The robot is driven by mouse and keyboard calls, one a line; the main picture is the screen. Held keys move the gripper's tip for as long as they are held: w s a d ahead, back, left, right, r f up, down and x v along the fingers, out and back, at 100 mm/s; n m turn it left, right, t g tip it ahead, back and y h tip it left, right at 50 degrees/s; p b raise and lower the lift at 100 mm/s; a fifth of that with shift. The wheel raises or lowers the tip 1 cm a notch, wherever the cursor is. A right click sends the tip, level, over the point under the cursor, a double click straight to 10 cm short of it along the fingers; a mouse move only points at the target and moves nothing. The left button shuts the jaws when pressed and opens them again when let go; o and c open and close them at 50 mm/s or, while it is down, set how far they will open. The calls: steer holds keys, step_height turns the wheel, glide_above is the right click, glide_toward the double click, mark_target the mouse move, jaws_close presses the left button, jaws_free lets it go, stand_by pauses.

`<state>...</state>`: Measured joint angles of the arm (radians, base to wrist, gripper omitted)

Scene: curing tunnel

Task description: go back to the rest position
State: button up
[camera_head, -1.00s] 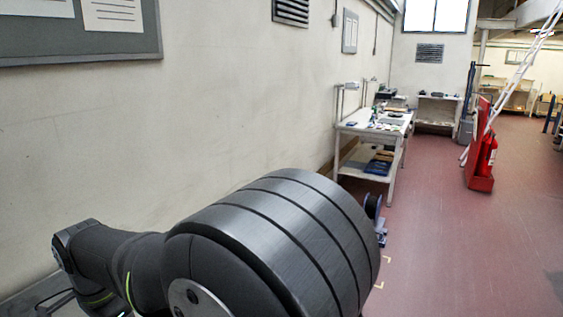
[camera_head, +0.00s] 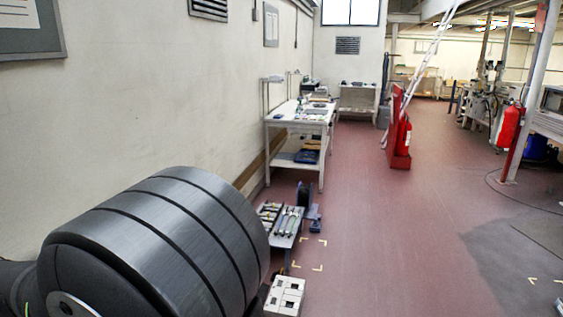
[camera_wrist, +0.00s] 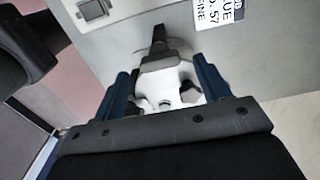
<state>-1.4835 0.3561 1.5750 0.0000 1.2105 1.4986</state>
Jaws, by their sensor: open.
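My gripper (camera_wrist: 163,68) shows in the wrist view, its two blue fingers apart. Between and beyond the fingers is a white piece with dark knobs (camera_wrist: 165,85); I cannot tell whether the fingers touch it. Behind it is a grey surface (camera_wrist: 262,70) with a printed label (camera_wrist: 218,14) at the top. In the head view my dark, ribbed arm fills the lower left, and the gripper itself does not show there.
By the arm are a low rack with tools (camera_head: 283,222) and a white box (camera_head: 285,294). A white workbench (camera_head: 299,122) stands along the left wall. A red stand (camera_head: 398,130) and a red extinguisher (camera_head: 509,127) are further right. The red floor in the middle is clear.

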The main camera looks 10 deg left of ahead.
step_height(320, 180, up, 15)
step_height(320, 180, down, 17)
steer(key=shift+r, duration=0.2)
steer(key=shift+f, duration=0.4)
steer(key=n, duration=0.4)
steer(key=shift+r, duration=0.1)
steer(key=n, duration=0.9)
steer(key=shift+n, duration=2.3)
